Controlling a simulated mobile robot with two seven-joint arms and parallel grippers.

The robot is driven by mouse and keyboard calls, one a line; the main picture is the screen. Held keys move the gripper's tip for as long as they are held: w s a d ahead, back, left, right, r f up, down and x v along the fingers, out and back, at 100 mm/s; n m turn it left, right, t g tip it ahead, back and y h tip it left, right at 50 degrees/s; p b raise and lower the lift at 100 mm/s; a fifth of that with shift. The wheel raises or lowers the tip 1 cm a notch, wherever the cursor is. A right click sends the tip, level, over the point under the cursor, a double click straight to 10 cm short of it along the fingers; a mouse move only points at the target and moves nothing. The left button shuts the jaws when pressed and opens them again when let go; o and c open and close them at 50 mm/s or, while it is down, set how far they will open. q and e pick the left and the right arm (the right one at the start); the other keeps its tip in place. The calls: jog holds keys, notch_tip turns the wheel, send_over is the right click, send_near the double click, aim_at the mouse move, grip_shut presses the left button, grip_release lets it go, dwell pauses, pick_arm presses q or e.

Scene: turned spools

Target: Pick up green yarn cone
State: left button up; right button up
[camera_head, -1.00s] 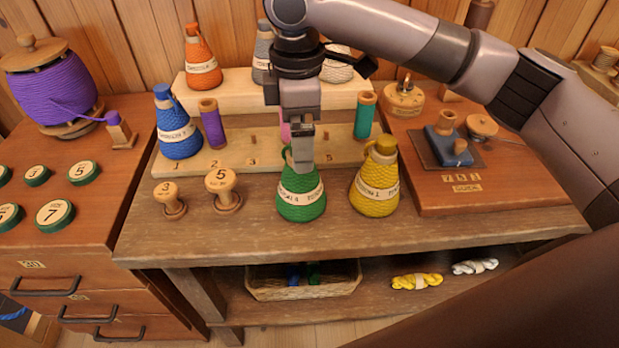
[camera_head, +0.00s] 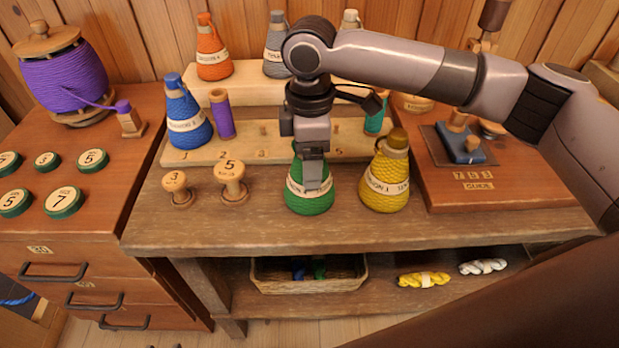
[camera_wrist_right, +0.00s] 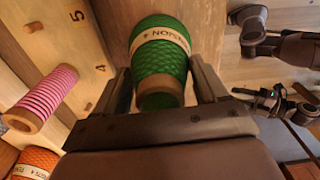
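The green yarn cone (camera_head: 311,196), with a pale label band, stands upright on the wooden bench, left of the yellow yarn cone (camera_head: 385,178). My right gripper (camera_head: 314,178) points down over its upper part and hides some of it. In the right wrist view the green cone (camera_wrist_right: 160,62) lies between the two fingers of the right gripper (camera_wrist_right: 163,75). The fingers are apart, with narrow gaps beside the cone, so the gripper looks open around it.
A blue cone (camera_head: 186,115) and a purple spool (camera_head: 222,116) stand behind to the left. Two wooden pegs stand left of the green cone, the nearer one (camera_head: 230,180) marked 5. A pink spool (camera_wrist_right: 42,98) shows in the wrist view. The bench front is clear.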

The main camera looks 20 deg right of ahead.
pick_arm(q)
jog(key=shift+f, duration=0.1)
pick_arm(e)
jog(key=c, duration=1)
jog(key=shift+r, duration=0.1)
